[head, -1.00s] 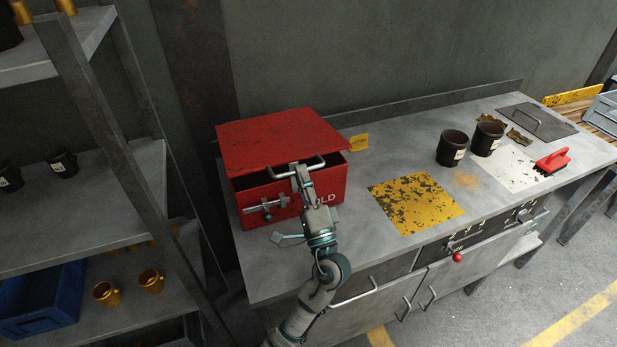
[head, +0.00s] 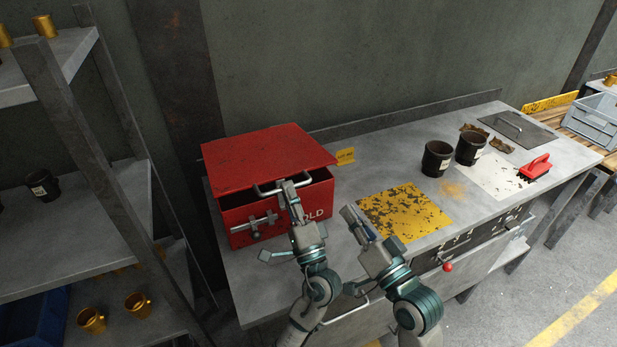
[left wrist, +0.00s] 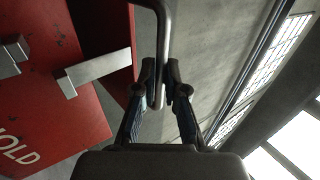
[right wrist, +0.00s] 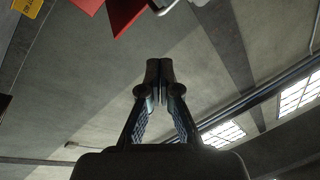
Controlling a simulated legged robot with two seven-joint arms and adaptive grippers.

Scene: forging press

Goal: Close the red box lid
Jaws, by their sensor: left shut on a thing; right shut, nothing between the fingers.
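The red box (head: 322,205) stands at the left end of the grey workbench. Its red lid (head: 262,155) is partly open, with a dark gap under its front edge. A metal handle (head: 264,191) sits at the lid's front; it also shows in the left wrist view (left wrist: 165,30). My left gripper (head: 290,188) is shut on this handle, and its fingers pinch the bar in the left wrist view (left wrist: 160,85). A metal latch (head: 254,226) is on the box front. My right gripper (head: 352,220) is shut and empty, right of the box above the bench.
A yellow worn plate (head: 400,212) lies right of the box. Two black cups (head: 437,158) and a red brush (head: 535,167) are farther right on the bench (head: 370,160). A metal shelf (head: 100,205) stands close on the left.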

